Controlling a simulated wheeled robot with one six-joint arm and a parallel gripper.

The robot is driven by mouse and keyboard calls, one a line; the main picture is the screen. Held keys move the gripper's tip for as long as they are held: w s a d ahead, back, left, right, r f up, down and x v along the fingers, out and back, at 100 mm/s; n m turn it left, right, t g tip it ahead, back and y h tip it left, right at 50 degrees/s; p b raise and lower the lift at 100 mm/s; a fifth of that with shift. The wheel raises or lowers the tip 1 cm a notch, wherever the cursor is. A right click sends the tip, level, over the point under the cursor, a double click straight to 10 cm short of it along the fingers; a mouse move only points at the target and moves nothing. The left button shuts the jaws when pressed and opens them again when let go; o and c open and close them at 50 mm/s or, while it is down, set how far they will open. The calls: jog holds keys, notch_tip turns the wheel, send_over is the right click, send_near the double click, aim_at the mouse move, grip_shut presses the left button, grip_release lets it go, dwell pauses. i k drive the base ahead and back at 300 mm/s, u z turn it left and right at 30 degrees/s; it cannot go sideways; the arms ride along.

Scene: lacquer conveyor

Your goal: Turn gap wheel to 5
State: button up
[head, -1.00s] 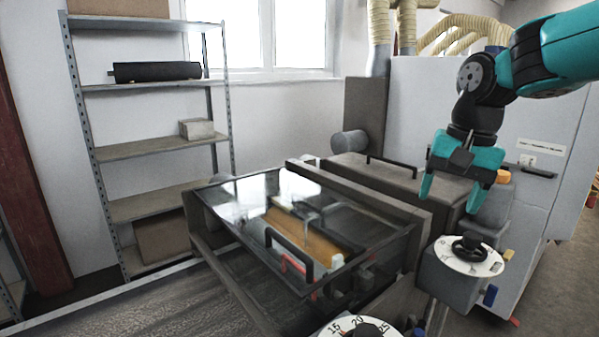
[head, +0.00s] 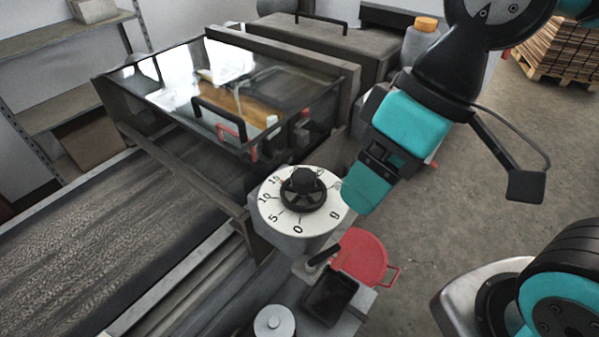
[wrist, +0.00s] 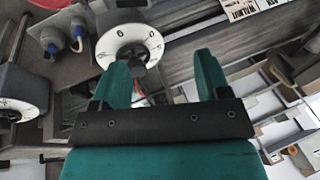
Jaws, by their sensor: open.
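A white dial with a black knob (head: 303,188) stands at the front corner of the machine in the head view. Its face (head: 275,215) reads 0, 5, 10 and 15, with other marks partly covered; I cannot tell the exact setting. My gripper (head: 368,188) is just right of the dial, pointing down toward it, apparently apart from the knob. In the wrist view my gripper (wrist: 162,62) is open and empty. A white dial face (wrist: 108,42) shows beyond the left finger, and a second dial (wrist: 15,108) is at the left edge. I cannot tell which is the gap wheel.
A glass-lidded box with a black handle (head: 218,113) stands behind the dial. A dark conveyor belt (head: 110,235) runs at left. A red round part (head: 362,256) and a grey knob (head: 273,322) are in front. Floor at right is open, with a pallet of boards (head: 560,60) farther back.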

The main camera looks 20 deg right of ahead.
aim_at(303, 181)
jog(key=k, duration=1.3)
jog(key=z, duration=0.8)
jog(key=i, duration=1.1)
jog(key=u, duration=0.4)
